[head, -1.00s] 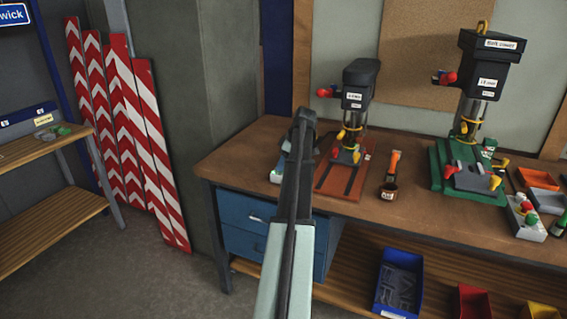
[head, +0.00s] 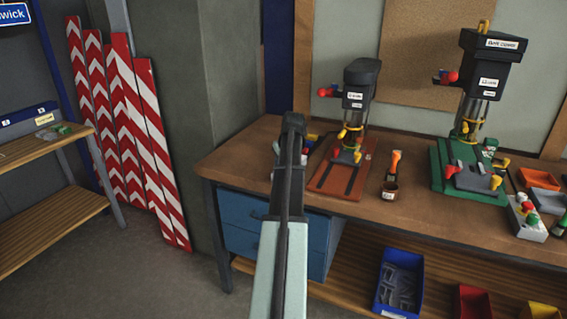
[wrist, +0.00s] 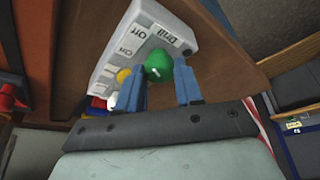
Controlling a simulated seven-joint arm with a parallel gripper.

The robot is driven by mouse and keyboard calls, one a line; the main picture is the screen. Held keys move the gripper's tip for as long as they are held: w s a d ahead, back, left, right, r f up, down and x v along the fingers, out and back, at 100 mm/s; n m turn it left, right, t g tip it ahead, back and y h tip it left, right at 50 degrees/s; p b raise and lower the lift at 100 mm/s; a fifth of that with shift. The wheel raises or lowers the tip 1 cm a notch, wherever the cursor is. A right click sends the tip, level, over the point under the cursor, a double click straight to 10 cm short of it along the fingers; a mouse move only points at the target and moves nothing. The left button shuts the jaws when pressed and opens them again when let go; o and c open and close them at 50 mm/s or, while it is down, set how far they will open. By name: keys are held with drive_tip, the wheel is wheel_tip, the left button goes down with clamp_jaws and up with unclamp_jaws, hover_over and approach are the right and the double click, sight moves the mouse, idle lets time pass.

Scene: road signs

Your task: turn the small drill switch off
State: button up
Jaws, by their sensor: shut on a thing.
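In the wrist view a pale grey switch box (wrist: 118,45) carries labels, with "Off" and "Drill" readable. A round green knob (wrist: 158,66) on it lies between the blue fingers of my gripper (wrist: 160,88), which is shut on it. A yellow knob (wrist: 123,76) and white, red and blue parts sit beside the left finger. In the head view my gripper (head: 290,135) is over the left end of the bench, and my arm hides most of the box. The small drill (head: 360,100) stands just right of it on a red-brown base.
Blue drawers (head: 240,220) are below the left end. Striped boards (head: 130,130) lean on the wall.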

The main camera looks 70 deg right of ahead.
drive_tip(key=shift+m, duration=0.4)
drive_tip(key=o, duration=0.7)
drive_tip(key=shift+o, duration=0.2)
drive_tip(key=v, duration=1.3)
drive_tip(key=shift+a+r, duration=0.25)
drive_tip(key=shift+r, duration=0.15)
drive_tip(key=shift+w, duration=0.1)
